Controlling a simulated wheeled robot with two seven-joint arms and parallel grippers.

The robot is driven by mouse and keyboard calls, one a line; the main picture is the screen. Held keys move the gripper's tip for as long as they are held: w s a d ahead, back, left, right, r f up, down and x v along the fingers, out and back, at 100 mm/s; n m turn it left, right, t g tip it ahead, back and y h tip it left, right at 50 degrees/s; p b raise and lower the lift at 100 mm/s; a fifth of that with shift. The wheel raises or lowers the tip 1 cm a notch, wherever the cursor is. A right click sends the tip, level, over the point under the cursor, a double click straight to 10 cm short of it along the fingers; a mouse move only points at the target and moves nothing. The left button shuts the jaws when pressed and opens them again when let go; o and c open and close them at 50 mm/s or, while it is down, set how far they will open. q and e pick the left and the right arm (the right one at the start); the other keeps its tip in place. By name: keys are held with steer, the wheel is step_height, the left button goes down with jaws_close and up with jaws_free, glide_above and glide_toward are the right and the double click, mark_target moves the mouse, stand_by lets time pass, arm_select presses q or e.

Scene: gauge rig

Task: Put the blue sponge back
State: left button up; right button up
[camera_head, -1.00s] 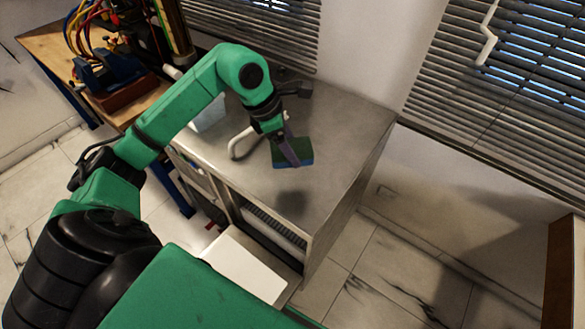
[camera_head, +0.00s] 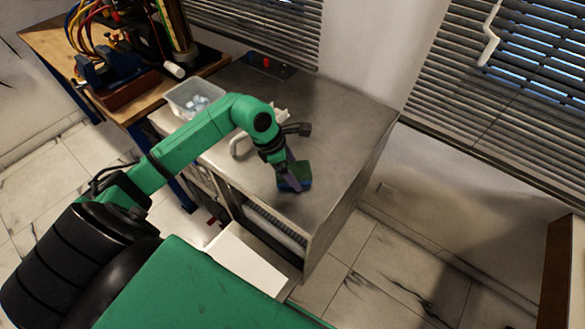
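The blue sponge (camera_head: 304,172) has a dark green top and a blue side. It is at my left gripper (camera_head: 294,178), low over the front part of the grey metal counter (camera_head: 345,135). The gripper's fingers are closed on the sponge and hide part of it. I cannot tell for sure whether the sponge touches the counter. My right gripper is not in view.
A clear tub (camera_head: 193,97) with pale blue items stands at the counter's back left. A dark plate with red parts (camera_head: 266,64) lies at the back. A wooden bench (camera_head: 60,45) with cables adjoins on the left. The counter's right side is clear.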

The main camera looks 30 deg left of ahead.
arm_select(q)
steer(key=shift+r, duration=0.15)
steer(key=shift+a+r, duration=0.1)
steer(key=shift+r, duration=0.05)
steer(key=b+v, duration=0.2)
steer(key=v, duration=0.9)
steer(key=shift+r, duration=0.3)
steer(key=shift+s, duration=0.1)
